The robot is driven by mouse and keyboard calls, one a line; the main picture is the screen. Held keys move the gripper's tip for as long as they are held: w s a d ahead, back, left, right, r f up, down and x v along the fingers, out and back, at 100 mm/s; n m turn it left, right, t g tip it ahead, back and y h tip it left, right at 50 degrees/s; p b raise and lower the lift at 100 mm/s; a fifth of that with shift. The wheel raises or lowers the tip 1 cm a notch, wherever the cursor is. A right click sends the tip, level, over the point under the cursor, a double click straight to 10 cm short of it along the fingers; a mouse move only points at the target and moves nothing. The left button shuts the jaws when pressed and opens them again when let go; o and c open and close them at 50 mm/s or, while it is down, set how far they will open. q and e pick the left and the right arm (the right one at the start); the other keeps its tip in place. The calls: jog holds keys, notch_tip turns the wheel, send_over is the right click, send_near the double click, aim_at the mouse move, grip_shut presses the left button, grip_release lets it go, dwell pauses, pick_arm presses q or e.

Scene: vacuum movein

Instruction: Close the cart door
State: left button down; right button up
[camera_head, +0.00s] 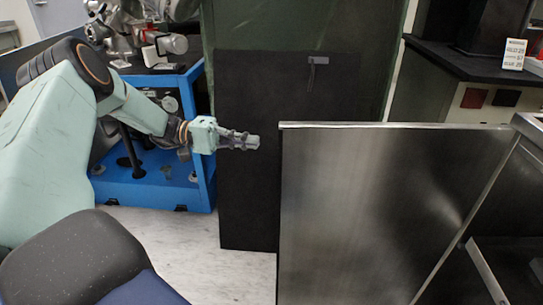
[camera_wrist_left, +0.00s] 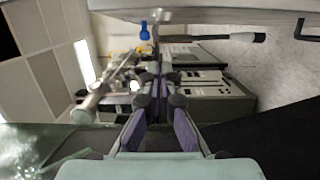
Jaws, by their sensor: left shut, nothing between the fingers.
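The cart door (camera_head: 385,215) is a brushed metal panel. It stands open, its free edge toward the left and its right side by the metal cart (camera_head: 528,122), whose dark interior shows at the lower right. My left gripper (camera_head: 256,142) is shut and empty. In the head view it appears just left of the door's upper left corner, with a small gap in the picture; whether it is in front of or behind the door's plane is unclear. In the left wrist view, the closed fingers (camera_wrist_left: 158,85) point toward blurred lab equipment. My right gripper is not in view.
A blue-framed equipment cart (camera_head: 205,140) stands behind my left arm. A black panel with a handle (camera_head: 317,62) stands behind the gripper. A dark counter (camera_head: 465,63) with a small sign (camera_head: 514,54) is at the back right. Pale floor (camera_head: 215,232) shows left of the door.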

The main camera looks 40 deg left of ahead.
pick_arm(q)
jog(key=d, duration=0.8)
jog(key=shift+s, duration=0.45)
jog(key=shift+s+d, duration=0.2)
